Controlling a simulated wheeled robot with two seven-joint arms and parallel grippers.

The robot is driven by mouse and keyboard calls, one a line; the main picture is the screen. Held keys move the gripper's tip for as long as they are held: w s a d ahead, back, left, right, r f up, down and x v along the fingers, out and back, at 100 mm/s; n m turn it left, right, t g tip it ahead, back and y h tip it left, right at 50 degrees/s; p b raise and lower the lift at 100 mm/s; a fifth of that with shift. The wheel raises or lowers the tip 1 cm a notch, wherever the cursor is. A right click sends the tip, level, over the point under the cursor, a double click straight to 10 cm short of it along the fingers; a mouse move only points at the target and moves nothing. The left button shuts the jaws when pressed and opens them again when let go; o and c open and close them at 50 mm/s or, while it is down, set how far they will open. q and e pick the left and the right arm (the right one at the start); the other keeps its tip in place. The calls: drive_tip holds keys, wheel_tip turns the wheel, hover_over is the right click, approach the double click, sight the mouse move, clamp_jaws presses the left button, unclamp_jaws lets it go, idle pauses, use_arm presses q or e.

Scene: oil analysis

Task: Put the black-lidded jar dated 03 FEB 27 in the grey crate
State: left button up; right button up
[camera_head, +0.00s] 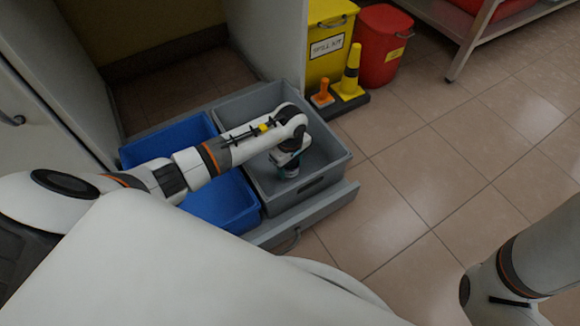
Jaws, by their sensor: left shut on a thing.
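The grey crate (327,170) stands beside a blue crate (218,213) on a low grey platform. My left arm reaches across the blue crate, and my left gripper (287,160) points down inside the grey crate's outline. It is shut on a small jar (291,171), which shows dark and pale parts below the fingers. The jar's lid and date are too small to read, and I cannot tell whether it touches the crate floor. My right arm shows at the lower right, but its gripper is out of view.
A yellow spill kit bin (327,62), a red bin (381,45) and a yellow-black post (351,75) with a small orange cone (322,94) stand behind the grey crate. A cabinet wall rises at the left. The tiled floor at right is clear.

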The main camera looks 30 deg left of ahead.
use_arm(q)
drive_tip(key=shift+r, duration=0.1)
drive_tip(key=o, duration=1.1)
drive_tip(key=shift+f, duration=0.2)
drive_tip(key=shift+r, duration=0.15)
